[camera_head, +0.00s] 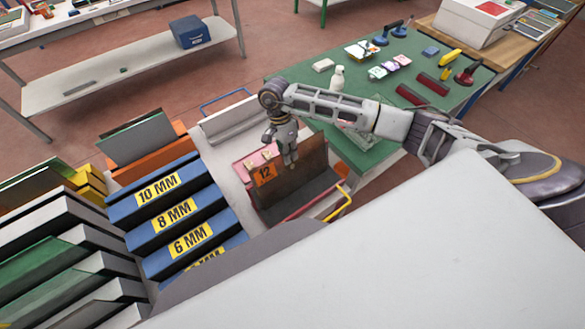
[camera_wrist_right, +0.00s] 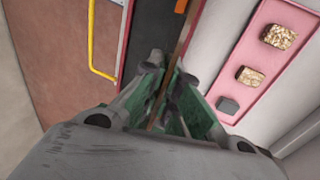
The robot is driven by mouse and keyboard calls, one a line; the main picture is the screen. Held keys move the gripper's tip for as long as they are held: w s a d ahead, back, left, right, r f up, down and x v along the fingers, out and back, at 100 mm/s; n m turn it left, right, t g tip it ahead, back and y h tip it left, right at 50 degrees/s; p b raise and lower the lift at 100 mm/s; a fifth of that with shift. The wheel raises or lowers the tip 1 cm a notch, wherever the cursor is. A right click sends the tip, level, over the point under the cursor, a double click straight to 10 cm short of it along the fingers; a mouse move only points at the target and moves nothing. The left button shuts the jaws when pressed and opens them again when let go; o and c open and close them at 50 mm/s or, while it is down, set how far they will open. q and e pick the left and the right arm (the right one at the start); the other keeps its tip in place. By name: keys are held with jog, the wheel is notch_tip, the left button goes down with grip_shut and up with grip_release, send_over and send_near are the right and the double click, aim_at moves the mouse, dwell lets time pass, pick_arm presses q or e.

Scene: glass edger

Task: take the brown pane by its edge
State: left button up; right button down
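The brown pane (camera_head: 313,158) stands upright in a rack beside an orange tag marked 12 (camera_head: 265,174). My right gripper (camera_head: 289,160) points down at the pane's top edge in the head view. In the right wrist view the pane's thin brown edge (camera_wrist_right: 187,37) runs down between the two fingers of the right gripper (camera_wrist_right: 171,74). The fingers stand apart, one on each side of the edge, with a gap showing on the left side. The lower part of the pane between the fingers is partly hidden. My left gripper is not in view.
A pink tray (camera_wrist_right: 264,62) with small blocks lies beside the pane. A yellow rail (camera_wrist_right: 92,45) borders the other side. Blue racks marked in MM (camera_head: 171,216) stand left. A green table (camera_head: 385,150) with tools lies behind my right arm.

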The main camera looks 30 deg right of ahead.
jog(key=shift+r, duration=0.1)
jog(key=shift+r+b, duration=0.9)
jog(key=shift+r, duration=4.05)
